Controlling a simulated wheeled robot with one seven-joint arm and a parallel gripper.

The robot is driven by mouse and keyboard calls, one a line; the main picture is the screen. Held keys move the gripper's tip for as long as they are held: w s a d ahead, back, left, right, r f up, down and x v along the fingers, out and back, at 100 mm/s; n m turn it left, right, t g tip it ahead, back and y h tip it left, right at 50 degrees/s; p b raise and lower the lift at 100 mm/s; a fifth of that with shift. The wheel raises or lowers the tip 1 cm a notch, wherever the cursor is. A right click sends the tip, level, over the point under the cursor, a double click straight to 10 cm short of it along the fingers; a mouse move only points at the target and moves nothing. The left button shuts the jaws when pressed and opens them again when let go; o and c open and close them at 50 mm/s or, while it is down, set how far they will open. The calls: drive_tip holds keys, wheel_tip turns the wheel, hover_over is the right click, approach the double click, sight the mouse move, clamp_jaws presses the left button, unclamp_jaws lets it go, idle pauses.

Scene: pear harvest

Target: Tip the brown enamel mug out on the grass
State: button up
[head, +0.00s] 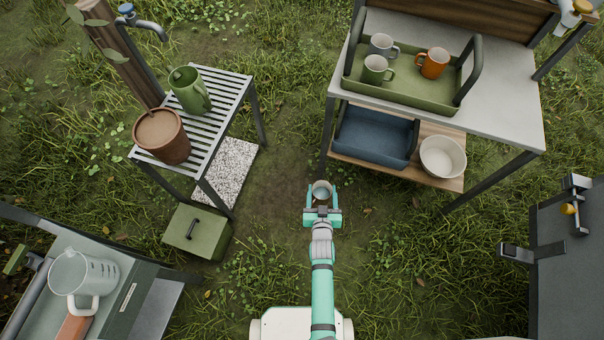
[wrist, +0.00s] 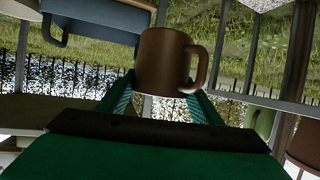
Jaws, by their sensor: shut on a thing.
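The brown enamel mug (head: 321,187) is between the fingers of my gripper (head: 322,193) in the head view, its round opening facing up. Its inside looks pale grey-blue; I cannot tell whether that is liquid. In the wrist view, where the scene appears upside down, the brown mug (wrist: 162,62) sits between the two teal fingers of my gripper (wrist: 163,90), its handle on the right. My gripper is shut on the mug and holds it above the ground. The grass (head: 285,280) spreads around and below; a worn dirt patch lies near the mug.
A slatted stand (head: 215,112) with a green jug (head: 189,90) and brown pot (head: 162,136) is at left. A table (head: 490,115) at right holds a green tray (head: 425,97) of mugs; its lower shelf has a blue bin (head: 372,136) and white bowl (head: 443,158). Open grass lies between.

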sight(329, 199)
drive_tip(key=shift+s+d+f, duration=0.2)
drive_tip(key=shift+d+f, duration=0.2)
drive_tip(key=shift+d, duration=0.3)
drive_tip(key=shift+s+d+f, duration=0.15)
drive_tip(key=shift+d+f, duration=0.2)
drive_tip(key=shift+d, duration=0.3)
drive_tip(key=shift+a, duration=0.1)
drive_tip(key=shift+w+a+r+n+g+h, duration=0.5)
drive_tip(key=shift+w+a+g, duration=0.1)
drive_tip(key=shift+a, duration=0.1)
drive_tip(key=shift+w+a+r+n+g+h, duration=0.4)
drive_tip(key=shift+w+a+g+h, duration=0.1)
drive_tip(key=shift+w+a+g, duration=0.15)
drive_tip(key=shift+w+a+r+n+g+h, duration=0.25)
drive_tip(key=shift+w+a+n+g+h, duration=0.15)
drive_tip(key=shift+w+a+g+h, duration=0.15)
drive_tip(key=shift+w+a+r+n+g+h, duration=0.25)
drive_tip(key=shift+w+a+n+g+h, duration=0.15)
drive_tip(key=shift+a, duration=0.25)
drive_tip(key=shift+w+a+r+n+g+h+p, duration=0.2)
drive_tip(key=shift+a+r+n+g+h+p, duration=0.05)
drive_tip(key=shift+a+n+g+h+p, duration=0.15)
drive_tip(key=shift+w+a+r+n+g+h+p, duration=0.2)
drive_tip(key=shift+r+n+g+h+p, duration=0.1)
drive_tip(key=shift+n+g+h+p, duration=0.3)
drive_tip(key=shift+w+a+r+n+g+h+p, duration=0.2)
drive_tip(key=shift+r+n+g+h+p, duration=0.1)
drive_tip(key=shift+n+g+h+p, duration=0.25)
idle(0.9)
